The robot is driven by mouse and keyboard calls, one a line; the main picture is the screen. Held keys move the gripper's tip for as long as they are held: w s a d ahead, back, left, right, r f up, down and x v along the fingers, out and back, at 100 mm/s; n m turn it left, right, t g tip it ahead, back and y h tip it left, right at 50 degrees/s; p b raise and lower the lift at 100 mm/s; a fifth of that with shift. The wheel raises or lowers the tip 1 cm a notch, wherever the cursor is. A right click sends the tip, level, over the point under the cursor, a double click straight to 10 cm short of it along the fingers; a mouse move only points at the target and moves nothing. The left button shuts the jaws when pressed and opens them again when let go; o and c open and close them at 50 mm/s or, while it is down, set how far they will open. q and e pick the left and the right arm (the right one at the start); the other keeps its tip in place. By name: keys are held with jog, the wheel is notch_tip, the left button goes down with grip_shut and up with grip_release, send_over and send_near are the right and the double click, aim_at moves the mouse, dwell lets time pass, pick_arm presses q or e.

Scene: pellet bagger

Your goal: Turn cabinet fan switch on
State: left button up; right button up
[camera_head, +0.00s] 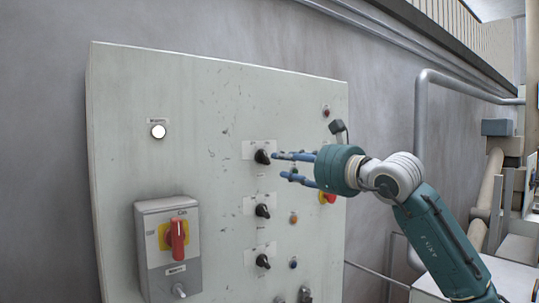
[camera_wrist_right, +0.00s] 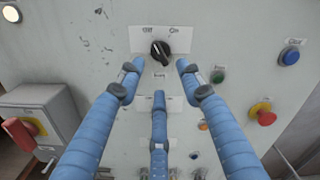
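A grey cabinet panel (camera_head: 190,85) carries a column of three black rotary knobs. The top knob (camera_head: 262,156) also shows in the right wrist view (camera_wrist_right: 160,52), under a plate marked Off on the left and On on the right. Its pale pointer seems to lean toward Off. The middle knob (camera_head: 262,211) and the lower knob (camera_head: 263,261) sit below. Their labels are too small to read, so I cannot tell which is the fan switch. My right gripper (camera_head: 280,165) is open and empty, its blue fingers just in front of the top knob. My left gripper is out of view.
A box with a red rotary handle (camera_head: 178,240) juts out at the panel's lower left. A white lamp (camera_head: 158,131) is above it. A red emergency button (camera_wrist_right: 263,114) and a blue button (camera_wrist_right: 289,55) lie right of the knobs. A pipe (camera_head: 424,130) runs right of the panel.

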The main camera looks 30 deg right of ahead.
aim_at(266, 161)
jog(key=w, duration=0.2)
jog(key=w+p, duration=0.2)
jog(key=w, duration=0.1)
jog(key=shift+w+a, duration=0.3)
jog(key=shift+w, duration=0.05)
jog(key=shift+w+f+p, duration=0.1)
jog(key=shift+w+p, duration=0.4)
jog(key=shift+w, duration=0.4)
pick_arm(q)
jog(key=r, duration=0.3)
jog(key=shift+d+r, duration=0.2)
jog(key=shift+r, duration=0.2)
pick_arm(e)
grip_shut()
